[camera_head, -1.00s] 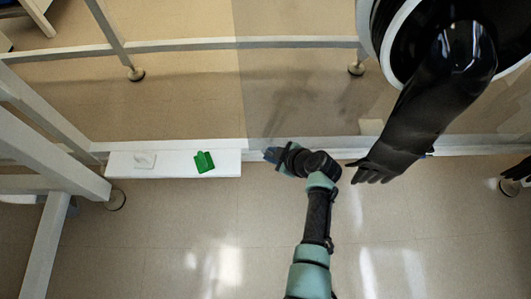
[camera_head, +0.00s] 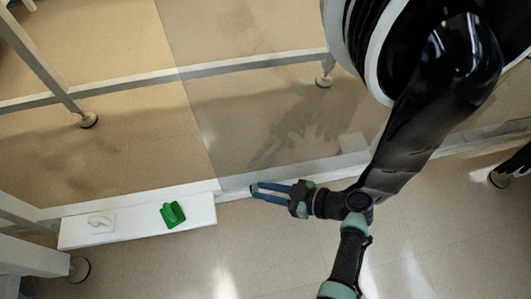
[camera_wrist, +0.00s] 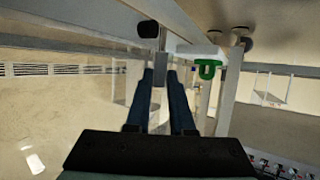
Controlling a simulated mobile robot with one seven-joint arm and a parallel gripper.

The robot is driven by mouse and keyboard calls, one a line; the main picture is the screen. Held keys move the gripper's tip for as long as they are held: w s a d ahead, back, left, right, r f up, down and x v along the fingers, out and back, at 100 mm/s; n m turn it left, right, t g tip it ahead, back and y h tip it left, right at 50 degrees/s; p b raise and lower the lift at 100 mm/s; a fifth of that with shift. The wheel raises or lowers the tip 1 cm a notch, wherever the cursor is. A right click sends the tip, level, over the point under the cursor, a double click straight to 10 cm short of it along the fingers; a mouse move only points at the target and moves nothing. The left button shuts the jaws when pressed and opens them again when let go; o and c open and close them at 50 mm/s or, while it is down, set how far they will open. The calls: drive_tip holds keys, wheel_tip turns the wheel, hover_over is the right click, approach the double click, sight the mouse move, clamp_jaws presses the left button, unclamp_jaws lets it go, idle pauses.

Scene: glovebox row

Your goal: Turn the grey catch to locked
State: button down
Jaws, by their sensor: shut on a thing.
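My gripper (camera_head: 254,191) points left, just right of the white ledge's end, low by the frame rail. In the wrist view its two blue fingers (camera_wrist: 160,76) are closed on a small grey block, which I take to be the grey catch (camera_wrist: 161,62). The catch cannot be made out in the head view, and its locked or unlocked position cannot be read. A black rounded piece (camera_wrist: 148,31) shows beyond the fingertips.
The white ledge (camera_head: 140,229) carries a green piece (camera_head: 173,214) and a white handle-like piece (camera_head: 101,222). The green piece also shows right of the fingers in the wrist view (camera_wrist: 207,69). A black glove sleeve (camera_head: 425,110) hangs close above my arm. Open floor lies in front.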

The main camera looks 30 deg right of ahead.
idle(0.3)
drive_tip(key=c, duration=1.1)
unclamp_jaws()
drive_tip(key=shift+d, duration=0.1)
drive_tip(key=p+v, duration=0.4)
drive_tip(key=v, duration=0.8)
drive_tip(key=shift+s+d+r, duration=0.1)
drive_tip(key=shift+s+d, duration=0.1)
drive_tip(key=shift+s, duration=0.1)
